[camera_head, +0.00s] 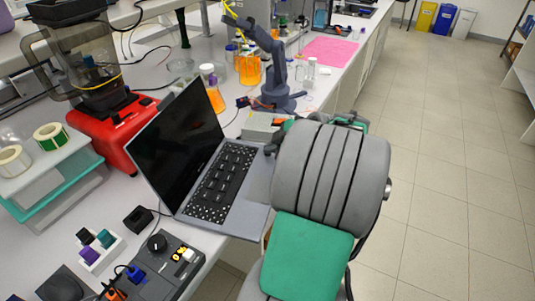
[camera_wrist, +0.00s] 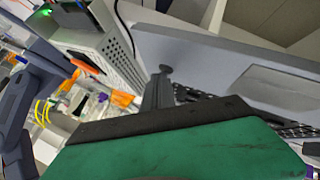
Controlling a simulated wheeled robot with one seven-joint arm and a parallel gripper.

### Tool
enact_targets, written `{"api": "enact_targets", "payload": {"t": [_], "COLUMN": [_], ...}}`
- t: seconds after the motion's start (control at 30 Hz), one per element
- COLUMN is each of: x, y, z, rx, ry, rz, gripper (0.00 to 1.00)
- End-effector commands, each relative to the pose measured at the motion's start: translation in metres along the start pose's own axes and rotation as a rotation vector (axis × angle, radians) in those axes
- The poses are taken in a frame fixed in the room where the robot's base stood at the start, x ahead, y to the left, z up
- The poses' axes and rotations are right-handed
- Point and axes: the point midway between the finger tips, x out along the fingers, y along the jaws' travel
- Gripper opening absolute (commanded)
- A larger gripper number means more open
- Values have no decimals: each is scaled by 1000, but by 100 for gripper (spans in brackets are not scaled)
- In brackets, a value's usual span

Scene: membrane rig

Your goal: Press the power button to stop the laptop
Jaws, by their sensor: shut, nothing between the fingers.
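The laptop (camera_head: 215,175) stands open on the bench in the head view, its screen (camera_head: 178,135) dark and its keyboard (camera_head: 222,182) facing up. In the wrist view its grey base (camera_wrist: 215,58) fills the upper right, with dark keys (camera_wrist: 190,95) partly hidden behind my fingers. My gripper (camera_head: 271,148) is at the right edge of the laptop near the back end of the keyboard. In the wrist view my gripper (camera_wrist: 165,72) is shut and empty, its tips close over or at the laptop base; I cannot tell whether they touch. I cannot make out the power button.
A grey box (camera_head: 262,125) stands just behind the laptop; its perforated side shows in the wrist view (camera_wrist: 112,45). A red-based machine (camera_head: 108,130) is left of the screen. Bottles with orange liquid (camera_head: 249,70) stand further back. A control box (camera_head: 160,266) is in front. The floor at right is clear.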

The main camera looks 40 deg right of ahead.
Motion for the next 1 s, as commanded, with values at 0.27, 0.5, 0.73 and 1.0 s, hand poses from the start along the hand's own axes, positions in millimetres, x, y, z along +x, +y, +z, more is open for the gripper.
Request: {"api": "enact_targets", "payload": {"t": [0.27, 0.5, 0.73, 1.0], "x": [-11, -11, -23, -45], "y": [8, 8, 17, 33], "z": [-8, -8, -17, -33], "rx": [-1, 0, -1, -1], "ry": [0, 0, 0, 0], "rz": [0, 0, 1, 1], "gripper": [0, 0, 0, 0]}}
